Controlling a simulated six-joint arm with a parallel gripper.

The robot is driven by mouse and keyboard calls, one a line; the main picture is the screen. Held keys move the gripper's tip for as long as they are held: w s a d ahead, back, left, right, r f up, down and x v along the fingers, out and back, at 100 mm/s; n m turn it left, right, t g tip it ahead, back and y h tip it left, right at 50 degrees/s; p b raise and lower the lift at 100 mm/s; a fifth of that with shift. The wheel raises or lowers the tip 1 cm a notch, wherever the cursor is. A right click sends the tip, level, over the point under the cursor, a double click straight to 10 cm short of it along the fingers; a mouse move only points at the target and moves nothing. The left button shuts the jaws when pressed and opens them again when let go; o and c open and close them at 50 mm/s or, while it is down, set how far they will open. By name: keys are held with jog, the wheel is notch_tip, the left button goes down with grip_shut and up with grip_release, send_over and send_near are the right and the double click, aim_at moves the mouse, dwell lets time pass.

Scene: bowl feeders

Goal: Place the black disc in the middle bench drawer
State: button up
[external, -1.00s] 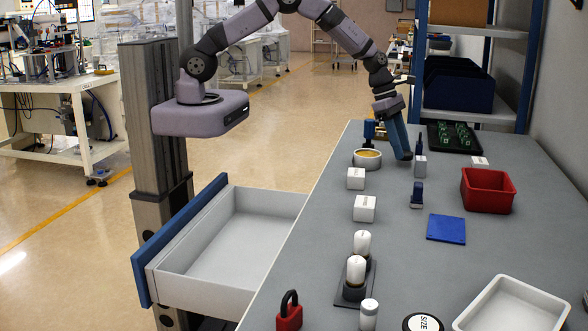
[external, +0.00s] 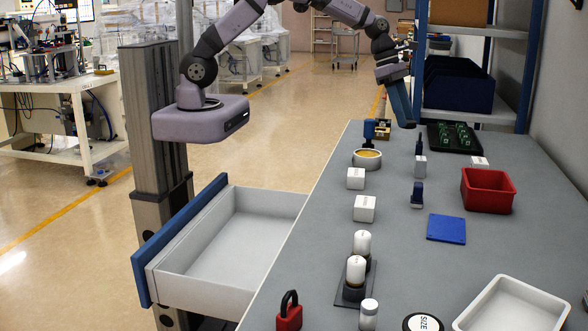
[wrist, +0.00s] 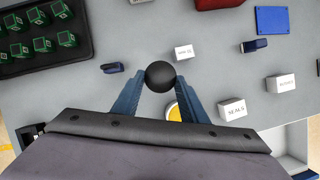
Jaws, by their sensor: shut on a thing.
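My gripper (external: 409,124) is raised above the far part of the grey bench, fingers pointing down. In the wrist view its blue fingers (wrist: 160,80) are shut on the black disc (wrist: 160,76), which shows as a dark round shape between the tips. The disc cannot be made out in the external view. A white bench drawer (external: 235,245) with a blue front stands pulled out at the left side of the bench, and it looks empty. Whether other drawers lie above or below it is not clear.
On the bench (external: 320,225) are a round dish with yellow contents (external: 367,159), white labelled boxes (external: 364,208), a red bin (external: 487,190), a blue plate (external: 446,229), white cylinders (external: 362,245), a red padlock (external: 289,316) and a white tray (external: 512,305). Shelving stands at the back right.

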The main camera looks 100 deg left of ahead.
notch_tip(320, 180, up, 4)
jog(key=shift+f, duration=0.15)
jog(key=s+d+m+g+h, duration=0.2)
jog(key=s+d+m+h, duration=0.1)
jog(key=s+d+m, duration=0.6)
jog(key=m+g+y, duration=0.5)
jog(key=m+g, duration=0.2)
jog(key=m, duration=1.8)
send_over(246, 227)
jog(key=w, duration=0.2)
jog(key=shift+s+d+f+b, duration=0.1)
jog(key=shift+f+b, duration=0.1)
jog(key=shift+f, duration=6.5)
jog(key=shift+s+d+f+b, duration=0.1)
jog(key=shift+f+b, duration=0.05)
jog(key=shift+f, duration=6.55)
jog(key=shift+f, duration=2.1)
